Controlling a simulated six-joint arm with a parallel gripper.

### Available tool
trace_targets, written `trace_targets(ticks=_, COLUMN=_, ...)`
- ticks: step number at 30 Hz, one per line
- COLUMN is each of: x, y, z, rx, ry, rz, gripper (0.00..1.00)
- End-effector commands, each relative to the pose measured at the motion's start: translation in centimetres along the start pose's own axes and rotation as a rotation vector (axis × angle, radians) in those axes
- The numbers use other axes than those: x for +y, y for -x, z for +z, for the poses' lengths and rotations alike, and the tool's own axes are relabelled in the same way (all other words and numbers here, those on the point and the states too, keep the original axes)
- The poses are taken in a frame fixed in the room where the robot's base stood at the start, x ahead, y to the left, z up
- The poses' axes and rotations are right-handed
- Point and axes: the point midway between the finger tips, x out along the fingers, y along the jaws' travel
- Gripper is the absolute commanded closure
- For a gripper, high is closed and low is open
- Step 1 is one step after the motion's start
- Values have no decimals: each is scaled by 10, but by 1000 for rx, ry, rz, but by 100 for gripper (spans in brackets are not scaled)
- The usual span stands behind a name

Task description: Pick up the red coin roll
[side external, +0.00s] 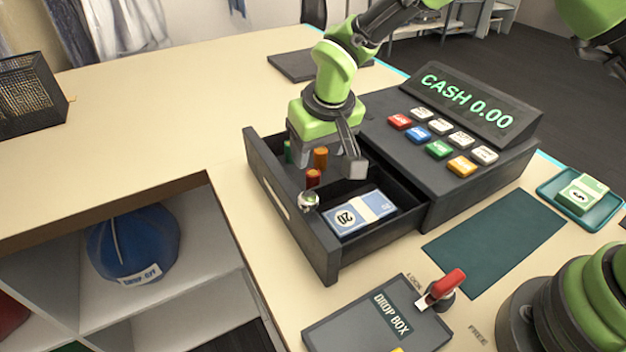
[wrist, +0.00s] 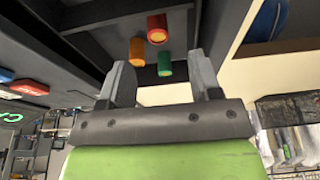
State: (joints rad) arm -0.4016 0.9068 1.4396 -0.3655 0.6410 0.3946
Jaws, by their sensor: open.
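The red coin roll (side external: 313,178) stands in the open cash drawer (side external: 290,228), near its front wall. In the wrist view the red roll (wrist: 157,27) shows beyond my fingertips, clear of both fingers. An orange roll (side external: 320,157) is close to it, and a green roll (side external: 288,150) is partly hidden by my gripper. The wrist view shows the orange roll (wrist: 137,50) and green roll (wrist: 164,63) too; the green one appears between the fingers. My gripper (side external: 330,160) is open and empty over the drawer's back-left part; it also shows in the wrist view (wrist: 162,75).
A banded blue banknote bundle (side external: 358,213) lies in the drawer's right compartment. The register (side external: 460,120) stands right of the drawer. A drop box (side external: 378,320) with a red lever (side external: 445,285) is in front.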

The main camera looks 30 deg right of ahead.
Motion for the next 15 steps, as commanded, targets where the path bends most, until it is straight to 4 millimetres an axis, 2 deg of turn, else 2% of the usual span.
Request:
trace_targets(ticks=4, x=1, y=-25, z=1, rx=-5, ry=-1, rz=2, gripper=42)
trace_targets(ticks=11, x=1, y=-44, z=0, rx=-2, ry=-1, rz=1, gripper=42)
trace_targets(ticks=15, x=3, y=-63, z=0, rx=-4, ry=-2, rz=1, gripper=42)
